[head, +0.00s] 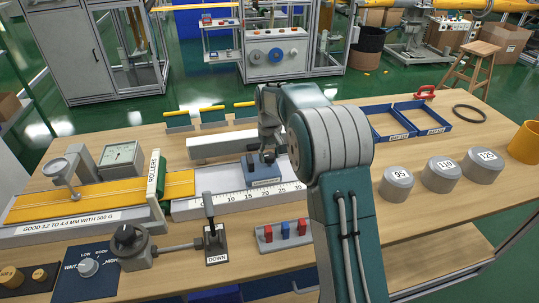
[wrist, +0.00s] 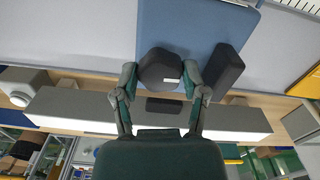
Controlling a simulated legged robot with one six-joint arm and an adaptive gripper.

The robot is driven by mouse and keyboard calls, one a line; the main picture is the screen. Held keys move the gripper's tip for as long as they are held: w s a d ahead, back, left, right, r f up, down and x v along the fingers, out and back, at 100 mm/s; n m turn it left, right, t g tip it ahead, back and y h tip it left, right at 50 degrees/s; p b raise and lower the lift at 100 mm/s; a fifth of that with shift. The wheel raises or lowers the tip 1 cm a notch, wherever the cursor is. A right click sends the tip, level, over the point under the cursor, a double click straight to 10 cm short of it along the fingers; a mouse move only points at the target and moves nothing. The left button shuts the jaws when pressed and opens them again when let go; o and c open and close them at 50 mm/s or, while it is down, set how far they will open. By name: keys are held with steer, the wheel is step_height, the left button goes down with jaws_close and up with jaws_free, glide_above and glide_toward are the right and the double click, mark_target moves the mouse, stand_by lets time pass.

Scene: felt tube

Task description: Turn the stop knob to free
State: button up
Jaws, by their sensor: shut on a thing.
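The stop knob (wrist: 160,68) is a dark round knob with a small white mark on its rim. It sits on a blue block (wrist: 200,25), which stands on the white scale strip (head: 221,205) in the head view; the block also shows there (head: 262,178). My gripper (wrist: 160,78) is shut on the knob, with one finger on each side of it. In the head view my gripper (head: 268,155) is over the block and largely hides the knob. No lock or free wording is readable on the block.
A dark bar (wrist: 224,65) stands on the block close beside one finger. A long grey beam (head: 212,147) lies behind the block. A black lever (head: 209,208) marked DOWN and a rack of red and blue pieces (head: 284,235) stand in front. Grey weights (head: 397,185) stand right.

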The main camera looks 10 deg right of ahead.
mark_target(270, 155)
steer(key=n, duration=0.5)
steer(key=shift+w+n, duration=0.1)
steer(key=shift+n, duration=0.2)
steer(key=n, duration=0.5)
steer(key=shift+n, duration=0.3)
steer(key=o, duration=1.2)
steer(key=shift+c, duration=0.2)
steer(key=shift+r, duration=0.1)
step_height(270, 155, up, 12)
